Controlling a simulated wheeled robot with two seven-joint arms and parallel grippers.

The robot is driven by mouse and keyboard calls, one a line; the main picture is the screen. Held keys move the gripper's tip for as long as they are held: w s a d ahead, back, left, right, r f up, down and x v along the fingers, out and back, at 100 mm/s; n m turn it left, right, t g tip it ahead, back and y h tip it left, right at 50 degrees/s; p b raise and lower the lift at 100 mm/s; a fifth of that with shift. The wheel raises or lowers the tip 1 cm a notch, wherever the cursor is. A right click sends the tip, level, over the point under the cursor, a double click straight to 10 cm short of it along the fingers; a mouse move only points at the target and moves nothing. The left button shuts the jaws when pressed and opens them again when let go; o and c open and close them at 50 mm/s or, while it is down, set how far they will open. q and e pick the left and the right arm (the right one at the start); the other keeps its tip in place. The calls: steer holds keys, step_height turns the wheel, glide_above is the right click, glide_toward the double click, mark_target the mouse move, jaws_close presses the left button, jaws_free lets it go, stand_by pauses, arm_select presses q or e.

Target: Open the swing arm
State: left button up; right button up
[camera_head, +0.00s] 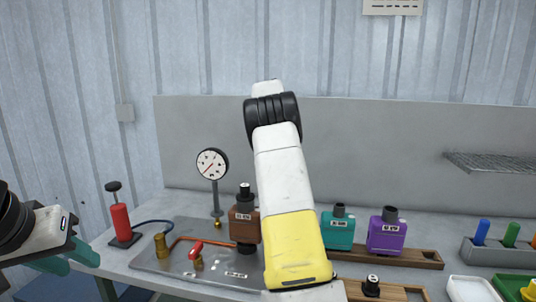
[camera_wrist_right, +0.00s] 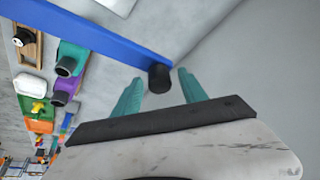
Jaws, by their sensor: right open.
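The swing arm (camera_wrist_right: 95,35) shows in the right wrist view as a long blue bar running from the upper left, with a dark round knob (camera_wrist_right: 159,78) at its near end. My right gripper (camera_wrist_right: 160,76) is open, its teal fingers on either side of the knob; I cannot tell whether they touch it. In the head view my white and yellow right arm stands across the middle and hides the swing arm and the right gripper. My left gripper (camera_head: 80,262) is at the lower left, its teal fingers apart, with nothing seen between them.
A red cylinder (camera_head: 121,222) stands at the left.

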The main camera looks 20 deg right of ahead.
steer(key=v, duration=0.7)
steer(key=shift+r, duration=0.3)
steer(key=shift+a, duration=0.15)
